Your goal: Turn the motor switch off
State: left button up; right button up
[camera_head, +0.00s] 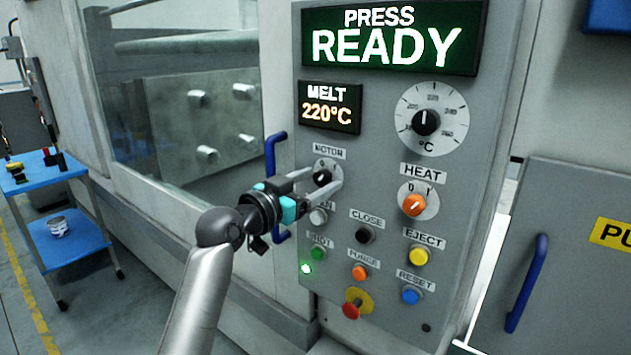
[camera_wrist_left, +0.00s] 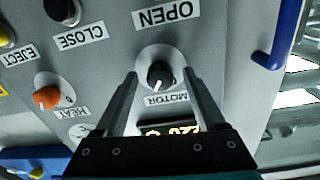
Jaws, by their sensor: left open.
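The motor switch (camera_head: 322,177) is a black rotary knob on a pale round plate under the MOTOR label, on the grey press control panel. In the left wrist view the knob (camera_wrist_left: 160,75) sits between the two fingers, with a white pointer mark on it. My left gripper (camera_head: 322,178) is open, its fingers on either side of the knob. Whether the fingers touch the knob cannot be told. The fingers and wrist partly cover the OPEN label below. My right gripper is not in view.
Close by are the orange HEAT knob (camera_head: 414,205), black CLOSE button (camera_head: 365,235), green button (camera_head: 317,254) and red emergency button (camera_head: 352,309). A blue handle (camera_head: 275,152) is left of the panel. A blue cart (camera_head: 42,176) stands far left.

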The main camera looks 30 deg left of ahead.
pick_arm(q)
grip_shut()
dwell(0.5)
